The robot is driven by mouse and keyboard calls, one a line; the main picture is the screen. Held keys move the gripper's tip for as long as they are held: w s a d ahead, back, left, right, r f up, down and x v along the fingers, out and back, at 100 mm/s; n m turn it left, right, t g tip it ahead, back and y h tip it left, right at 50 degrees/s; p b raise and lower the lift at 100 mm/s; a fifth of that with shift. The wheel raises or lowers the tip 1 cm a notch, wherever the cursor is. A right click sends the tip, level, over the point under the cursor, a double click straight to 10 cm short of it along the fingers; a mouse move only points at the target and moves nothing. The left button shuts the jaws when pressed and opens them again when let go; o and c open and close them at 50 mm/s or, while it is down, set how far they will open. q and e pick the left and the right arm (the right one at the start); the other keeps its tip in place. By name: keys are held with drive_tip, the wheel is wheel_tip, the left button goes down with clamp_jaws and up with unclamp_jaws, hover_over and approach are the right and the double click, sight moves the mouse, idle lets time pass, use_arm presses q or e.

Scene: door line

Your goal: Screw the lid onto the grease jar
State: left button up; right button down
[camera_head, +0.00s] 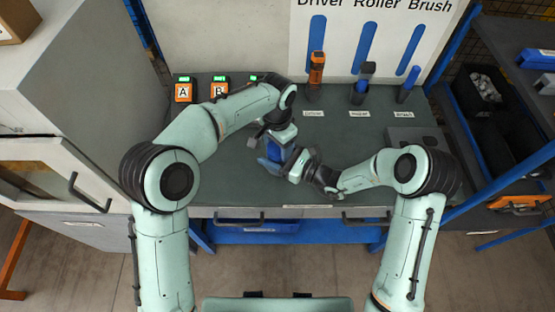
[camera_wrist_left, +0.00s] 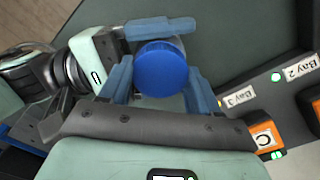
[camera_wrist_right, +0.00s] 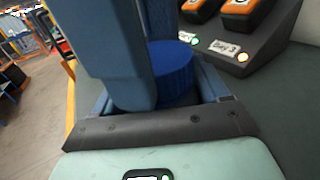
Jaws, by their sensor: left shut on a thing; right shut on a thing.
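A round blue lid (camera_wrist_left: 160,68) sits between the fingers of my left gripper (camera_wrist_left: 162,88), which is shut on it. Its ridged side shows in the right wrist view (camera_wrist_right: 172,72), partly behind the left gripper's large blue fingers. My right gripper (camera_wrist_right: 160,92) is shut just beside and below the lid, on what appears to be the grease jar. The jar is almost wholly hidden by the lid and fingers, so I cannot tell how the lid is seated. In the head view, my left gripper (camera_head: 274,148) and right gripper (camera_head: 290,164) meet above the bench's front part.
The dark bench (camera_head: 330,140) is clear in its middle right. Orange bay units (camera_head: 184,91) stand at the back left. An orange driver (camera_head: 316,68) and other tools stand along the back board. A grey cabinet (camera_head: 75,85) is left, a blue-framed rack right.

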use_arm(q)
drive_tip(key=shift+a, duration=0.1)
drive_tip(key=o, duration=1.1)
drive_tip(key=shift+o, duration=0.7)
drive_tip(key=shift+s, duration=0.1)
drive_tip(key=shift+s+d+m, duration=0.15)
drive_tip(key=shift+d+m, duration=0.15)
drive_tip(key=shift+d, duration=0.05)
wheel_tip(320, 180, up, 12)
drive_tip(key=shift+w+a, duration=0.3)
drive_tip(key=shift+a, duration=0.05)
use_arm(e)
unclamp_jaws()
